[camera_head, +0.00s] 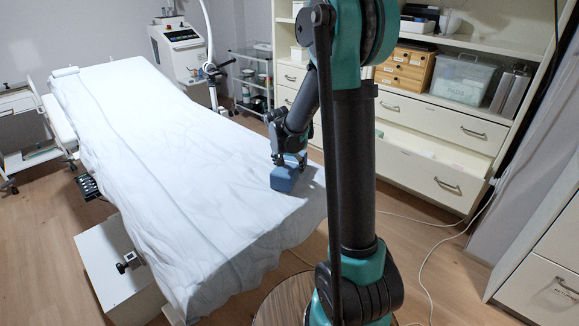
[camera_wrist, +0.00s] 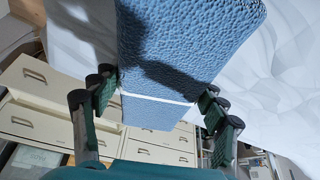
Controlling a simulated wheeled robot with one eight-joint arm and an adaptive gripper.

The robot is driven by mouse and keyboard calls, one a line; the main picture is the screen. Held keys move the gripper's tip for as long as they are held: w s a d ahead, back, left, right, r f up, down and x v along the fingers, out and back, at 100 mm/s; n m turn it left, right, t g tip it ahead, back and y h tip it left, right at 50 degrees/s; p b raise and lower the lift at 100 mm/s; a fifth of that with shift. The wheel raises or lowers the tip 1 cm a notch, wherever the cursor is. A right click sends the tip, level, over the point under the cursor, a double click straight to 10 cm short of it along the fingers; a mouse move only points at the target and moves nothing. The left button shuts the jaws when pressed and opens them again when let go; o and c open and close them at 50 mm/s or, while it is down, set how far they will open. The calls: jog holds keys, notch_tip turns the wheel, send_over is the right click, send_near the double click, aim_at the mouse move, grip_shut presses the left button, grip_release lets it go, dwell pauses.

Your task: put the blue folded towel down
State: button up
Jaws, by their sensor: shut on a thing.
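The blue folded towel (camera_head: 284,178) is at the right edge of the white-sheeted couch (camera_head: 150,130) in the head view. My gripper (camera_head: 289,160) is directly over it, with its fingers pointing down. In the wrist view the towel (camera_wrist: 180,50) fills the upper middle, with a pale line across its near part. My gripper (camera_wrist: 158,98) has a finger on each side of the towel and is shut on it. The towel is on or just above the sheet; I cannot tell whether it touches. The fingertips' far sides are hidden.
A cabinet with drawers (camera_head: 440,125) stands right of the couch, one drawer open. A white machine (camera_head: 182,45) and a wire trolley (camera_head: 250,75) stand behind it. A white box (camera_head: 112,262) is at the couch's near left. Most of the couch top is clear.

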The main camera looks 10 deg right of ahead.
jog(key=shift+f, duration=0.1)
jog(key=o, duration=1.3)
jog(key=shift+c, duration=0.2)
jog(key=v, duration=1.2)
jog(key=s+d+f+n, duration=0.1)
jog(key=s+f+n, duration=0.1)
jog(key=s, duration=0.6)
jog(key=s+d+f+n+y, duration=0.1)
jog(key=s+d+f+n, duration=0.1)
jog(key=s+f, duration=0.3)
jog(key=s+d+f+n+y, duration=0.1)
jog(key=s+f, duration=0.3)
jog(key=s, duration=0.7)
jog(key=shift+s+d+f+n, duration=0.2)
jog(key=shift+s+d+n, duration=0.2)
jog(key=shift+d+n, duration=0.25)
jog(key=shift+a, duration=0.1)
